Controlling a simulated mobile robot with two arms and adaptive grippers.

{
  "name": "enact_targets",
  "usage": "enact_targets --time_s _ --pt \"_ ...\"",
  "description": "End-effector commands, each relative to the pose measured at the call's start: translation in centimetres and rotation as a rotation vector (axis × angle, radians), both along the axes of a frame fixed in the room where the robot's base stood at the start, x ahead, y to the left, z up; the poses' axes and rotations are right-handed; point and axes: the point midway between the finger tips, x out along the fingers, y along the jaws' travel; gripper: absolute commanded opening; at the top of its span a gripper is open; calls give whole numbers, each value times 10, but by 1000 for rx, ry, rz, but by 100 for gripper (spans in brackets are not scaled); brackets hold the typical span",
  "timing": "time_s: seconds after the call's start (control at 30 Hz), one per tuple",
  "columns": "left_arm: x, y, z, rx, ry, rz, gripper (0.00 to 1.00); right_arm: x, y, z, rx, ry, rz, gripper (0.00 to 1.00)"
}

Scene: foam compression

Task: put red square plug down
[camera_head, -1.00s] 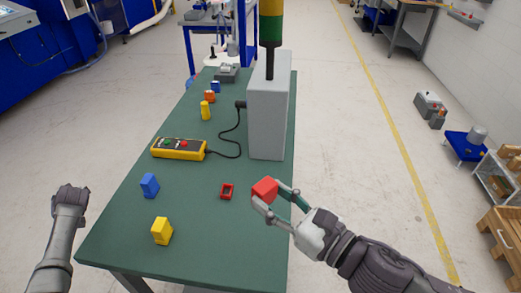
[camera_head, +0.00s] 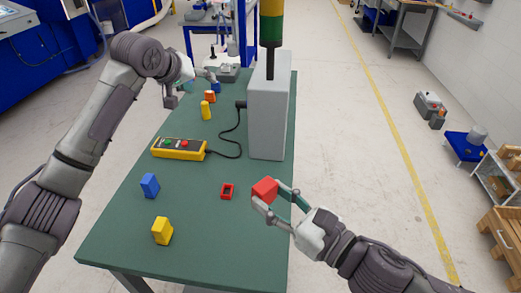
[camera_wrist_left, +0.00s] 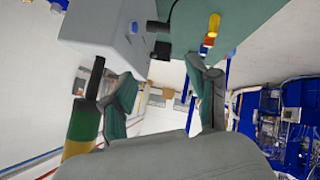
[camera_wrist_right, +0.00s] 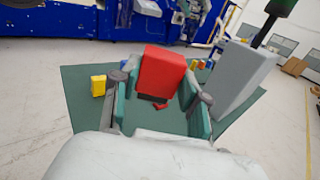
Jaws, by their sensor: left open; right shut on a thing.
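The red square plug (camera_head: 264,188) is held between the fingers of my right gripper (camera_head: 272,200), above the right side of the green table. The plug (camera_wrist_right: 161,72) fills the space between the fingers in the right wrist view. A small red square frame (camera_head: 227,191) with a dark opening lies on the table to the left of the plug; it partly shows below the plug in the right wrist view (camera_wrist_right: 160,106). My left gripper (camera_head: 192,89) is raised over the table's far left edge; the left wrist view shows its fingers (camera_wrist_left: 163,92) apart with nothing between them.
The green table (camera_head: 200,225) carries a blue block (camera_head: 149,185), a yellow block (camera_head: 161,231), a yellow-black button box (camera_head: 179,148) with a cable, and a tall grey box (camera_head: 267,115). A yellow piece (camera_head: 205,110) and an orange piece (camera_head: 210,97) stand further back. The front middle is clear.

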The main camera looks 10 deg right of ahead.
Motion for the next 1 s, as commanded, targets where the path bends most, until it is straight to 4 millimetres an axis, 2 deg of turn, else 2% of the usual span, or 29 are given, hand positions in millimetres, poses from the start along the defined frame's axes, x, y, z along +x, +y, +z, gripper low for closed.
enact_targets --time_s 0.03,0.17,0.2,0.27,0.3,0.4,0.53,0.6,0.7,0.83,1.0 --pt "-16 -24 16 17 2 -71 59 0 0 0 1 -1 0 0" --pt "-67 -78 38 86 45 -257 59 0 0 0 1 -1 0 0" --pt "-85 -93 43 117 61 -316 59 0 0 0 1 -1 0 0" --pt "-115 -112 47 171 89 -408 59 0 0 0 1 -1 0 0" --pt "-137 -123 48 213 111 -469 59 0 0 0 1 -1 0 0" --pt "-189 -140 46 338 175 -609 59 0 0 0 1 -1 0 0" --pt "-247 -143 36 500 266 -753 59 0 0 0 1 -1 0 0" --pt "-270 -139 31 576 311 -805 59 0 0 0 1 -1 0 0" --pt "-291 -132 25 650 359 -855 59 0 0 0 1 -1 0 0" --pt "-302 -128 19 694 389 -880 59 0 0 0 1 -1 0 0" --pt "-302 -129 -1 696 397 -885 59 0 0 0 1 -1 0 0"
